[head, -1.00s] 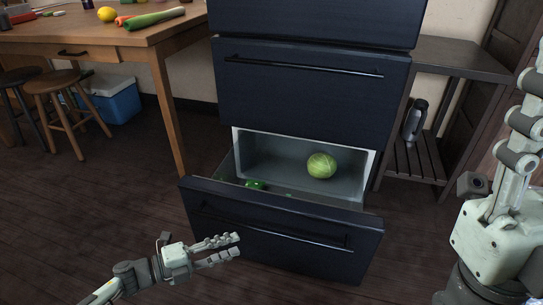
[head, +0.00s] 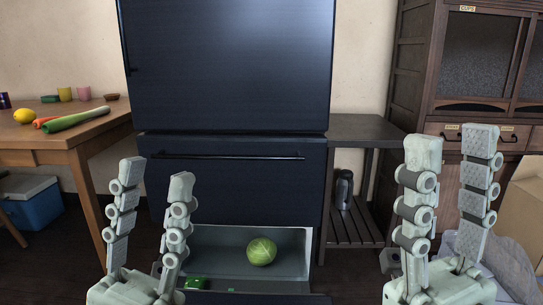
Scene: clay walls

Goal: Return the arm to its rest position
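My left gripper (head: 153,180) stands upright at the lower left, in front of the fridge. Its fingers are spread apart with nothing between them. My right gripper (head: 451,160) stands upright at the lower right, also with its fingers apart and empty. Both are raised, with fingertips pointing up. Neither gripper appears to hold anything.
The dark fridge (head: 228,70) has its bottom drawer (head: 215,240) open, holding a cabbage (head: 262,252) and a green item (head: 195,283). A wooden table (head: 60,140) with vegetables is left. A dark side table (head: 365,130) and a cabinet (head: 440,100) are right.

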